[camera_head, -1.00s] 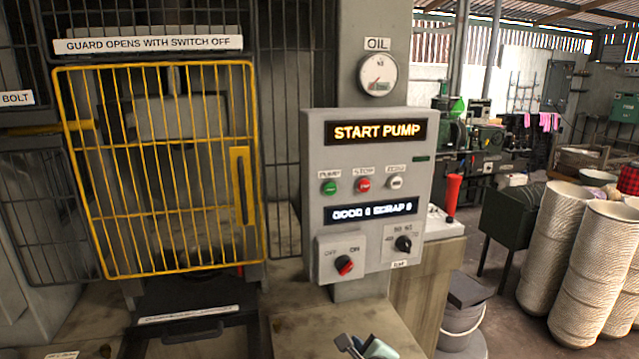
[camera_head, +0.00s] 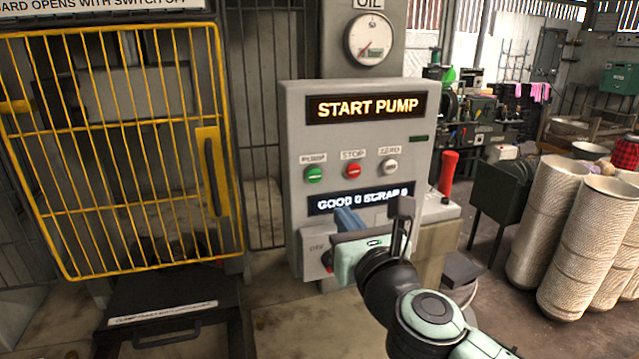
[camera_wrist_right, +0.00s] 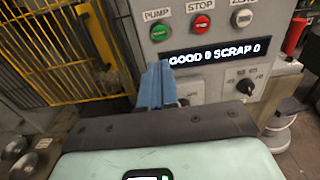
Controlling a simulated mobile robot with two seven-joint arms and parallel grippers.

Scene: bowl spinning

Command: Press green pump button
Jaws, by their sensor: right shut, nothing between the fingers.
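The green pump button (camera_head: 314,175) sits at the left of a row of three on the grey control panel (camera_head: 293,120), under a PUMP label. It also shows in the right wrist view (camera_wrist_right: 160,32). A red stop button (camera_head: 353,171) and a white zero button (camera_head: 390,167) are to its right. The panel's upper display reads START PUMP (camera_head: 366,107). My right gripper (camera_head: 348,218) is shut and empty, below the button row and in front of the lower display. In the right wrist view its blue fingertips (camera_wrist_right: 156,84) point up just below the green button, apart from it. My left gripper is not in view.
A yellow guard gate (camera_head: 120,120) stands left of the panel. A red-handled lever (camera_head: 448,172) rises to the right of the panel. An oil gauge (camera_head: 370,40) is above. Pale ribbed cylinders (camera_head: 590,250) stand on the floor at right.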

